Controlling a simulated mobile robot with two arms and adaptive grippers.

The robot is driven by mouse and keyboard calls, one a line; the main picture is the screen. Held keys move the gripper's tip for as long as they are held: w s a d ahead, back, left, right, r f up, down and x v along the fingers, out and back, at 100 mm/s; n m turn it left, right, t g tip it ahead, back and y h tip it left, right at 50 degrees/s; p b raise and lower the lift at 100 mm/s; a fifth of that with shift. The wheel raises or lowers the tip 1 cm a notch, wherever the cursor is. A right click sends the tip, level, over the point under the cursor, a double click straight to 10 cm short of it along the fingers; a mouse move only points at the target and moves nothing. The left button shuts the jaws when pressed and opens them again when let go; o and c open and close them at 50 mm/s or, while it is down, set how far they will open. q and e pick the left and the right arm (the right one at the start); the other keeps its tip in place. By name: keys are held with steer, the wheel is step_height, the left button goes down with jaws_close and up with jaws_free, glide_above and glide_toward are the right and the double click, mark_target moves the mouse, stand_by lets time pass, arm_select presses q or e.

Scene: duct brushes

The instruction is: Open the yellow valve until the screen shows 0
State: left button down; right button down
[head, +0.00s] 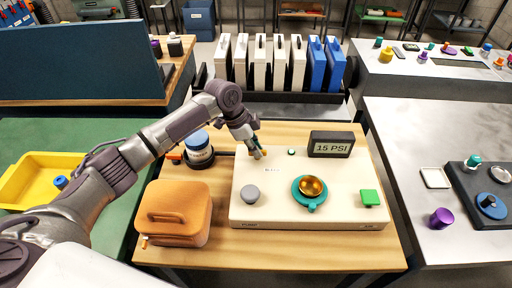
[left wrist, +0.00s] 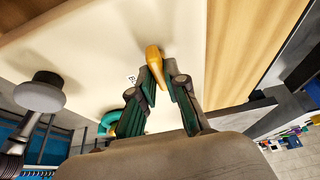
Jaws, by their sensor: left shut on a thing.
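The yellow valve (left wrist: 154,60) is a small orange-yellow lever on the cream panel (head: 275,215). My left gripper (head: 259,153) is at the panel's back left, its fingers closed around the lever. In the left wrist view the gripper (left wrist: 158,90) has a finger on either side of the lever's narrow end, while its rounded end sticks out past the fingertips. In the head view the fingers cover most of the valve. The dark screen (head: 331,148) at the panel's back right reads 15 PSI. My right gripper is not in view.
The panel also bears a grey knob (head: 250,193), a teal ring with a gold dome (head: 312,187), a green square button (head: 369,198) and a small green button (head: 291,152).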

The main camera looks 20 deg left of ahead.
arm_select(q)
steer(key=shift+r+p, duration=0.15)
steer(key=shift+p, duration=0.25)
steer(key=n+t+y+p, duration=0.1)
steer(key=n+p, duration=0.2)
steer(key=p, duration=0.2)
steer(key=n+t+y+p, duration=0.1)
steer(key=n+p, duration=0.3)
steer(key=n+t+p, duration=0.1)
steer(key=n+p, duration=0.3)
steer(key=p, duration=0.1)
steer(key=shift+s+d+r+y+p, duration=0.2)
steer(key=shift+d+y+p, duration=0.1)
steer(key=shift+y, duration=0.1)
steer(key=n+y+p, duration=0.1)
steer(key=n+p, duration=0.1)
steer(key=shift+f+n, duration=0.1)
steer(key=shift+n, duration=0.3)
steer(key=shift+f+n+y+p, duration=0.15)
steer(key=shift+n+y+p, duration=0.5)
steer(key=shift+n, duration=0.85)
steer(key=c, duration=1.2)
jaws_free()
